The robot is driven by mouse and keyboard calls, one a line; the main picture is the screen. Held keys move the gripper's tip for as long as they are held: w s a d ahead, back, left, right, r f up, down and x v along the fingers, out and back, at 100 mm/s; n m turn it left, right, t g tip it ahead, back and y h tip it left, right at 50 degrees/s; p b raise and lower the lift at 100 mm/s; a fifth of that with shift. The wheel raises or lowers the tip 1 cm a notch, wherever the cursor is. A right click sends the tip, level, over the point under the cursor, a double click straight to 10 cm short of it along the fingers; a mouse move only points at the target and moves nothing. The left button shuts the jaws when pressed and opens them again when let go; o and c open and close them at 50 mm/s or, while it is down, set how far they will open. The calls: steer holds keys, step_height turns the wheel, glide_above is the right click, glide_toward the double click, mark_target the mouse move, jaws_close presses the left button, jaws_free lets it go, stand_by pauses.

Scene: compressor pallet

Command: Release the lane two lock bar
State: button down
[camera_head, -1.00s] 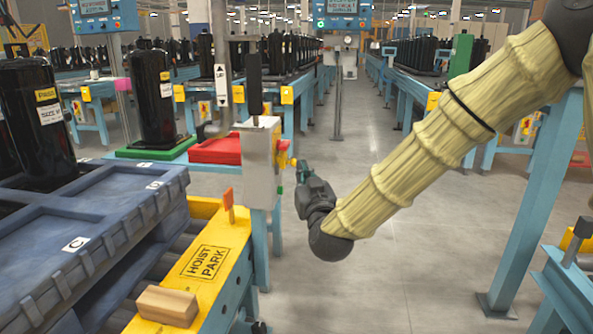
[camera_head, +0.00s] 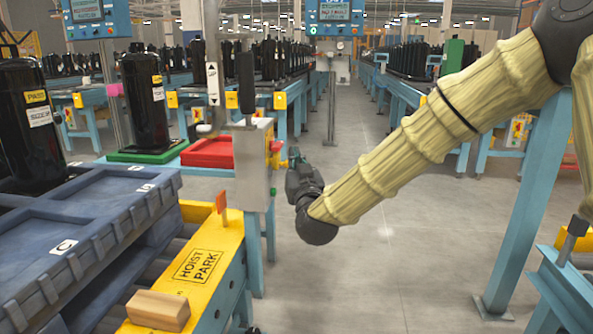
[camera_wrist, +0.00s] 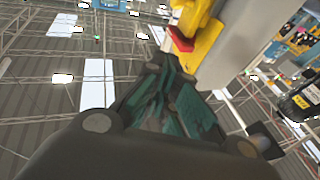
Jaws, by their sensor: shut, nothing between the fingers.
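A grey box (camera_head: 254,165) stands at the end of the yellow beam marked HOIST PARK (camera_head: 203,264). A yellow fitting with a red part (camera_head: 275,149) sticks out from its right side. In the wrist view the yellow fitting (camera_wrist: 192,25) and its red tab (camera_wrist: 181,39) are just beyond my fingers. My gripper (camera_head: 293,155) is shut and empty, right beside the fitting; whether it touches is unclear. It also shows in the wrist view (camera_wrist: 160,85), with dark green fingers. I cannot tell which part is the lane two lock bar.
A blue-grey pallet (camera_head: 70,245) and black cylinders (camera_head: 28,125) are at left. A wood block (camera_head: 158,310) and an orange tab (camera_head: 221,203) sit on the yellow beam. A red tray (camera_head: 208,152) lies behind the box. The floor at centre right is clear.

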steer(key=w+a+f+b, duration=0.1)
steer(key=w+f+b, duration=0.1)
steer(key=w, duration=0.5)
steer(key=shift+b, duration=0.6)
steer(key=shift+a+f, duration=0.1)
step_height(320, 180, down, 4)
steer(key=shift+r, duration=0.2)
